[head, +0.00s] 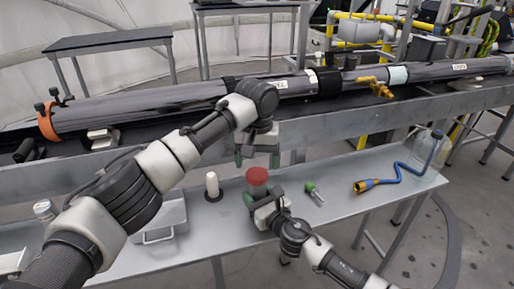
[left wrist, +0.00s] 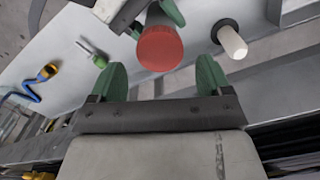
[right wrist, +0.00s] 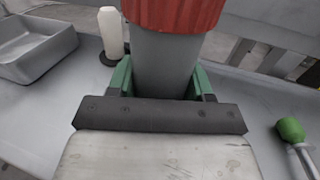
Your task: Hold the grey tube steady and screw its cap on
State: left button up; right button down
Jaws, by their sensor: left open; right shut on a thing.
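The grey tube (right wrist: 163,62) stands upright between the green fingers of my right gripper (right wrist: 163,80), which is shut on it. The red cap (head: 257,176) sits on top of the tube; whether it is threaded on tight cannot be told. The cap also shows from above in the left wrist view (left wrist: 160,48) and at the top of the right wrist view (right wrist: 172,12). My left gripper (head: 257,158) is open and empty, above the cap and apart from it. Its two green fingers (left wrist: 160,82) are spread wide in the left wrist view.
A white bottle on a dark base (head: 212,186) stands left of the tube. A grey metal tray (head: 165,222) is further left. A green-handled tool (head: 314,191) and a blue hose with yellow end (head: 385,183) lie right. A long dark pipe (head: 150,103) runs behind.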

aim_at(257, 173)
pick_arm(q)
jog(key=shift+f, duration=1.95)
jog(key=shift+c, duration=0.3)
jog(key=c, duration=0.9)
jog(key=m, duration=0.5)
jog(key=o, duration=1.1)
notch_tip(257, 173, up, 12)
